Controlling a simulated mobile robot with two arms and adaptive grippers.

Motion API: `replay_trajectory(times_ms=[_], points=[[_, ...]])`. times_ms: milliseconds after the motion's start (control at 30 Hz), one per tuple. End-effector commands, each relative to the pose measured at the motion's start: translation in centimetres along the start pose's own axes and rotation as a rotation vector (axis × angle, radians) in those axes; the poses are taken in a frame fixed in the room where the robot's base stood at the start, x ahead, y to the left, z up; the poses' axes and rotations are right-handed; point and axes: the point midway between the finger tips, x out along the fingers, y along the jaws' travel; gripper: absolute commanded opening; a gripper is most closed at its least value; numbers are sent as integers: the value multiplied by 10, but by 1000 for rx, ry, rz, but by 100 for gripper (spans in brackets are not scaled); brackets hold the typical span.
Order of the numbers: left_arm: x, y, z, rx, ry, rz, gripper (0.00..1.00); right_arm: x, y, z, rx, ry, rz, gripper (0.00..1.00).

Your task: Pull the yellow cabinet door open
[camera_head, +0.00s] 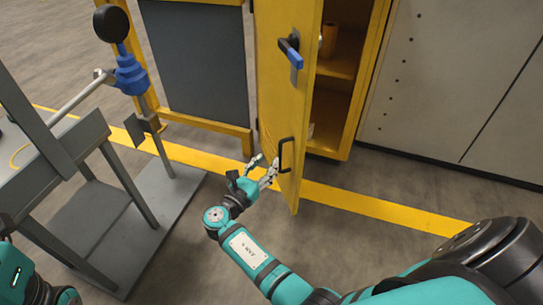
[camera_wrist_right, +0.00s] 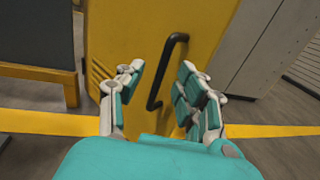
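The yellow cabinet door (camera_head: 285,105) stands ajar in the head view, with the shelved interior showing to its right. A black bar handle (camera_head: 281,156) is low on the door, and a blue and black latch (camera_head: 291,50) is higher up. My right gripper (camera_head: 267,166) is open beside the low handle. In the wrist view the yellow door (camera_wrist_right: 120,35) fills the middle, and the handle (camera_wrist_right: 166,62) shows between the spread fingers of the right gripper (camera_wrist_right: 160,82). I cannot tell if they touch it. My left gripper is not in view.
A grey stand (camera_head: 130,215) with a blue-jointed fixture (camera_head: 131,75) is at the left. A dark panel in a yellow frame (camera_head: 243,135) adjoins the door. Grey cabinets (camera_head: 450,80) stand at the right. The floor in front of the door is clear, with a yellow stripe (camera_head: 370,205).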

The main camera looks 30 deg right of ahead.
Motion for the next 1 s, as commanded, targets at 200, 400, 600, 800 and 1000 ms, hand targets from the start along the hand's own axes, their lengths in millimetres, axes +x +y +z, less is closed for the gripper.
replay_trajectory(times_ms=[200,400,600,800,1000], points=[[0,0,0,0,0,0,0,-8,0,0,0,0,0,36],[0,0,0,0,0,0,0,-8,0,0,0,0,1,28],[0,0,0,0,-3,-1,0,-8,2,-1,27,16,22,2],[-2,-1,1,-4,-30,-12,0,-18,37,-7,400,239,291,0],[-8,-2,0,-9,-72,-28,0,-90,87,54,1112,661,727,0]])
